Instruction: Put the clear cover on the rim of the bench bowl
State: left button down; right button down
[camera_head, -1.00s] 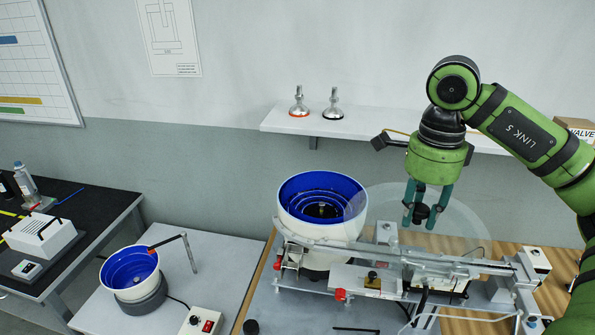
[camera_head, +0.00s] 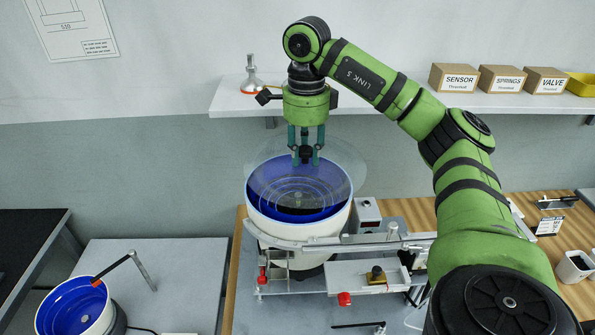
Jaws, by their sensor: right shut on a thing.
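The clear cover (camera_head: 347,157) is a see-through disc with a black knob (camera_head: 306,153) at its middle. My right gripper (camera_head: 306,161) is shut on this knob and holds the cover level over the bench bowl (camera_head: 265,226), a large white bowl with a stepped blue inside. In the picture the cover overlaps the back half of the bowl and reaches past its far rim. Its near edge is faint, and I cannot tell whether it touches the rim. My left gripper is not in view.
A feed rail (camera_head: 385,243) runs right from the bowl, with a small grey control box (camera_head: 368,215) behind it. A smaller blue-lined bowl (camera_head: 75,310) stands on the left table. A wall shelf (camera_head: 395,101) holds labelled boxes and a metal foot.

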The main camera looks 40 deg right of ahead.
jog(key=shift+w+f, duration=0.3)
jog(key=shift+w, duration=0.25)
jog(key=shift+w+f, duration=0.25)
jog(key=shift+w, duration=0.3)
notch_tip(320, 180, down, 4)
jog(key=shift+d+p, duration=0.1)
jog(key=shift+p, duration=0.7)
jog(key=shift+s, duration=0.1)
jog(key=shift+f+b, duration=0.4)
jog(key=shift+f, duration=0.2)
jog(key=c, duration=0.9)
grip_release()
